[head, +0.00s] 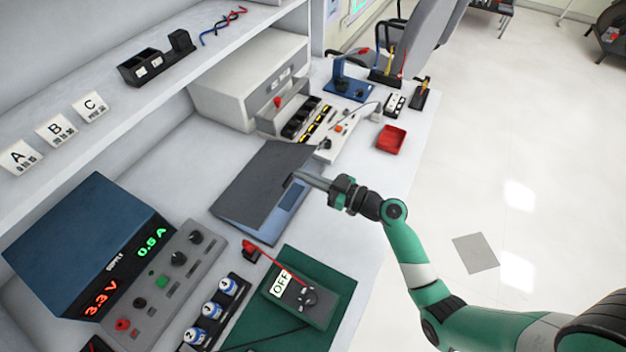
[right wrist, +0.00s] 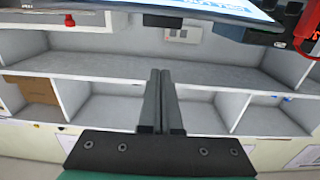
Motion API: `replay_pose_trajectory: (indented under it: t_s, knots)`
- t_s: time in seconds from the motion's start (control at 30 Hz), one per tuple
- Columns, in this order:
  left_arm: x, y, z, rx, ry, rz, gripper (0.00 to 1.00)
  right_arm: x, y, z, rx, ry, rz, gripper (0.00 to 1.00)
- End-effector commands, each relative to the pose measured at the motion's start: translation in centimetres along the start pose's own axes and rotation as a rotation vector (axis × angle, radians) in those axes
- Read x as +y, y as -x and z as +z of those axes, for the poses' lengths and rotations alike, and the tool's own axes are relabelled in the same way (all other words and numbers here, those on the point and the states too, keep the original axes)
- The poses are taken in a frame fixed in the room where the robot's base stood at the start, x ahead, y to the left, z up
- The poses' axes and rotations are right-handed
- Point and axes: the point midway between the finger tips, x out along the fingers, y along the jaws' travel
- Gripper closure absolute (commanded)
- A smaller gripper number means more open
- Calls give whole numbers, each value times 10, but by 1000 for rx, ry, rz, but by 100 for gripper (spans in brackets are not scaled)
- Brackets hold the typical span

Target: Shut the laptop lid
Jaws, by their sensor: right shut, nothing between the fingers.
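The laptop stands on the white bench, its dark grey lid (head: 255,182) tilted partway down over the base. A strip of the blue-grey base (head: 289,198) shows along the lid's right side. My right gripper (head: 291,179) is shut and empty, its tips at the lid's right edge; I cannot tell whether they touch it. In the right wrist view its two fingers (right wrist: 162,100) lie together, and what looks like part of the lit screen (right wrist: 225,6) shows at the top. My left gripper is not in view.
A power supply (head: 85,250) stands at the lower left, and a green mat (head: 335,285) with a meter (head: 303,298) lies in front of the laptop. A red tray (head: 391,139) and a tool station (head: 312,124) lie beyond it. Open floor (head: 520,150) is at the right.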

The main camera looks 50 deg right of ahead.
Motion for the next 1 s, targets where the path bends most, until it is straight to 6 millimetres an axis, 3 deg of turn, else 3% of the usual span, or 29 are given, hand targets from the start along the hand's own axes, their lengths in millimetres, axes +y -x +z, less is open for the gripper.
replay_pose_trajectory:
  t_s: [0.23,0.3,0.43,1.0]
  knots:
    - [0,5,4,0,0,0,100,-1,-56,0,1,0,-4,100]
    - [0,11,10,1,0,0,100,0,-48,19,-3,-4,1,100]
    - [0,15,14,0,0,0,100,0,-42,33,-1,-3,1,100]
    - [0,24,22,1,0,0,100,-6,-42,46,1,0,-13,100]
